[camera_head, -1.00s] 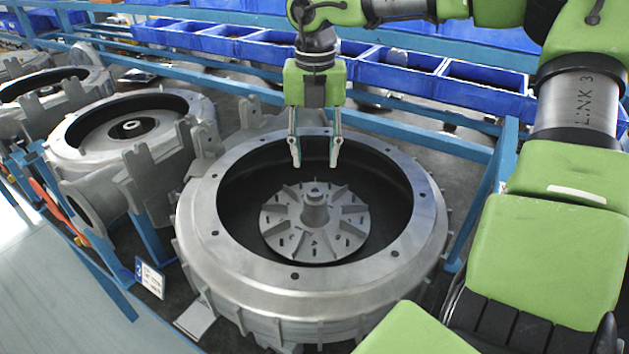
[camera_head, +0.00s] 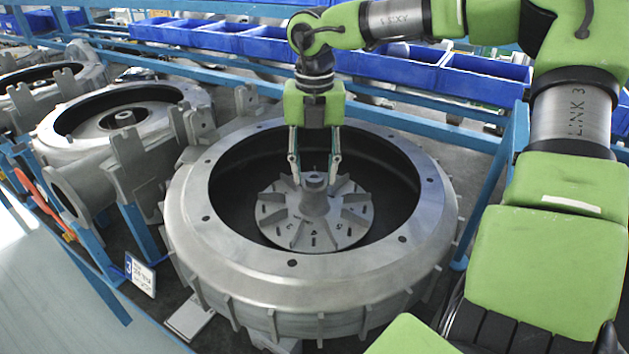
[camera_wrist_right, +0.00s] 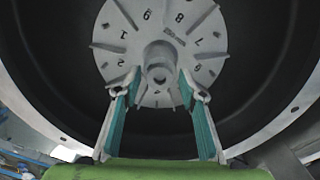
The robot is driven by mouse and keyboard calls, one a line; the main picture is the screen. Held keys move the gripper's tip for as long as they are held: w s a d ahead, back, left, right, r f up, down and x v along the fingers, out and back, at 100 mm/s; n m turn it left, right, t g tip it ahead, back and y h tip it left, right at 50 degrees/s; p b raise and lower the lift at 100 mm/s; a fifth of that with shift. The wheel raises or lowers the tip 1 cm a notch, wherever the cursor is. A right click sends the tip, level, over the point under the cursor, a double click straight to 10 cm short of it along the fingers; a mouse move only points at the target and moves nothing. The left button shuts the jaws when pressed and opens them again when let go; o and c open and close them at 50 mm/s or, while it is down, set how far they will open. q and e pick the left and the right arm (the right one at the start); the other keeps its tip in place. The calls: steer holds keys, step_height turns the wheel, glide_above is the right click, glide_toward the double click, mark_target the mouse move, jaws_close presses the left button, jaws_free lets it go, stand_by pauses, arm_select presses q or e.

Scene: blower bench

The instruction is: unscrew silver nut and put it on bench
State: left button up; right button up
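The silver nut (camera_head: 314,179) sits on top of the central hub of the grey finned impeller disc (camera_head: 345,220), inside the round metal blower housing (camera_head: 210,260). In the right wrist view the nut (camera_wrist_right: 159,76) shows end-on at the hub's middle, with numbers on the disc around it. My right gripper (camera_head: 315,172) points down over the hub with its fingers apart. Its fingertips (camera_wrist_right: 160,92) stand on either side of the nut in the picture, with nothing clearly held. Contact with the nut cannot be made out. My left gripper is not in view.
The housing's raised rim (camera_head: 430,205) surrounds the gripper's working space. Other blower housings (camera_head: 60,135) stand at the left. Blue bins (camera_head: 400,65) line the back behind blue rails. A pale bench surface (camera_head: 60,300) lies at lower left, its visible part clear.

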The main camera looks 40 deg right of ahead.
steer(key=c, duration=0.6)
steer(key=shift+c, duration=1.1)
steer(key=n, duration=1.1)
steer(key=shift+n, duration=0.4)
steer(key=n, duration=0.6)
steer(key=shift+r+p, duration=0.1)
steer(key=shift+p, duration=0.3)
steer(key=n, duration=0.7)
steer(key=shift+p, duration=0.3)
steer(key=o, duration=0.8)
